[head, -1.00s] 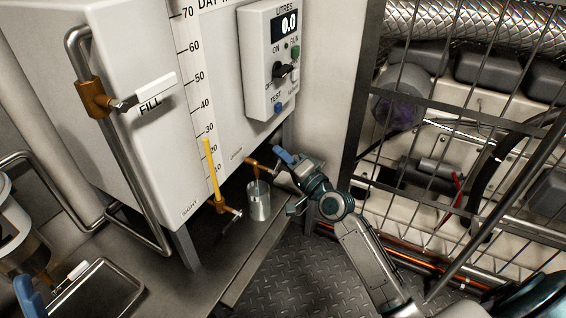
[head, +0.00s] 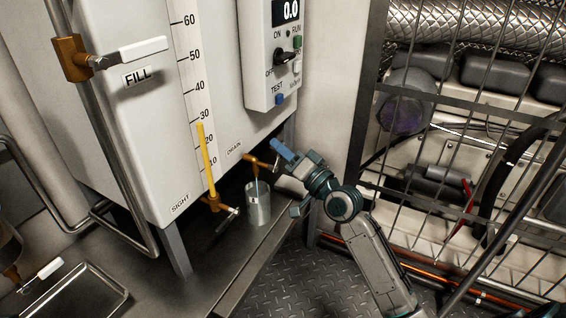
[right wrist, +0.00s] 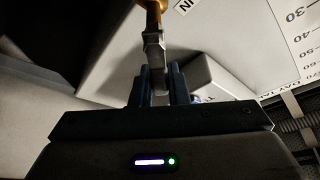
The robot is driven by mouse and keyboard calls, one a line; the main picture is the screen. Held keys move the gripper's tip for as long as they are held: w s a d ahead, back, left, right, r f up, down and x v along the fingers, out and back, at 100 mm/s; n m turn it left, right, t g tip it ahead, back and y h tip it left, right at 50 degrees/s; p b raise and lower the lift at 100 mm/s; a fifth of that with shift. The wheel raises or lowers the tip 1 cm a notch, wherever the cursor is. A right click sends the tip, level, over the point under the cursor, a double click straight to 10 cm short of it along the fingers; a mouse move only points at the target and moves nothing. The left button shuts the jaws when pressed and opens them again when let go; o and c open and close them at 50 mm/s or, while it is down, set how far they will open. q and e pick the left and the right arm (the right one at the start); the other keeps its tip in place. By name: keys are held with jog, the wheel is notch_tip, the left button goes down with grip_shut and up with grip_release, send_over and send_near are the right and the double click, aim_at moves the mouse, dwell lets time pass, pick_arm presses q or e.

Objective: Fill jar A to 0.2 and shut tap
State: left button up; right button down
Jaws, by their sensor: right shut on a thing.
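A metal jar (head: 258,204) stands upright on the steel shelf under the brass drain tap (head: 256,160); its label is too small to read. A thin bluish stream shows between the tap's spout and the jar's mouth. The jar's liquid level is hidden. My right gripper (head: 281,170) is at the drain tap, right of the jar. In the right wrist view its fingers (right wrist: 162,88) are shut on the tap's metal lever (right wrist: 153,55). The litres display (head: 288,11) above reads 0.0. My left gripper is not in view.
The white tank carries a scale (head: 196,85), a yellow sight tube (head: 206,160) and a sight tap (head: 215,203) close left of the jar. A fill lever (head: 135,52) is at upper left. A wire cage (head: 450,110) stands right. An empty tray (head: 75,295) lies lower left.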

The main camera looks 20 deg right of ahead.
jog(key=shift+s+a+n+y+b, duration=0.15)
jog(key=shift+n+y+b, duration=0.25)
jog(key=shift+n+b, duration=0.65)
jog(key=shift+r+b, duration=0.1)
jog(key=shift+b, duration=0.25)
jog(key=shift+a+r, duration=0.1)
jog(key=c, duration=1.4)
grip_release()
jog(key=shift+s, duration=0.1)
jog(key=p+v, duration=0.1)
jog(key=v, duration=0.9)
jog(key=shift+s, duration=0.3)
